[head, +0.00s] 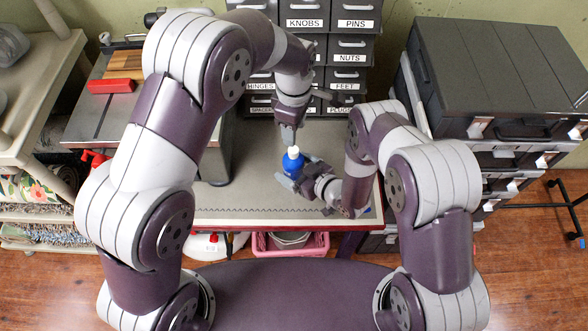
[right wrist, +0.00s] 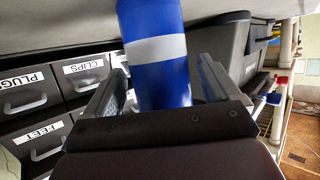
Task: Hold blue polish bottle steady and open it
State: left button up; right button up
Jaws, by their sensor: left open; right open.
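The blue polish bottle (head: 292,165) stands upright on the worktable, with a white cap (head: 293,152) on top. In the right wrist view the bottle (right wrist: 158,50) shows a pale band and lies between my two fingers. My right gripper (head: 287,180) is open and low at the bottle, one finger on either side of it. A narrow gap shows beside the left finger; contact on the other side is hard to tell. My left gripper (head: 289,138) points down just above the cap. It is open, though its fingers overlap in the head view.
Labelled drawer cabinets (head: 345,48) stand behind the bottle. A wide grey drawer unit (head: 500,75) is at the right. A red block (head: 111,86) lies on the bench at left. The worktable's front edge (head: 260,214) is clear; a pink basket (head: 290,246) sits below.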

pick_arm(q)
jog(key=shift+a, duration=0.15)
pick_arm(e)
jog(key=shift+w+a+f, duration=0.15)
jog(key=shift+w+a, duration=0.1)
jog(key=shift+a, duration=0.05)
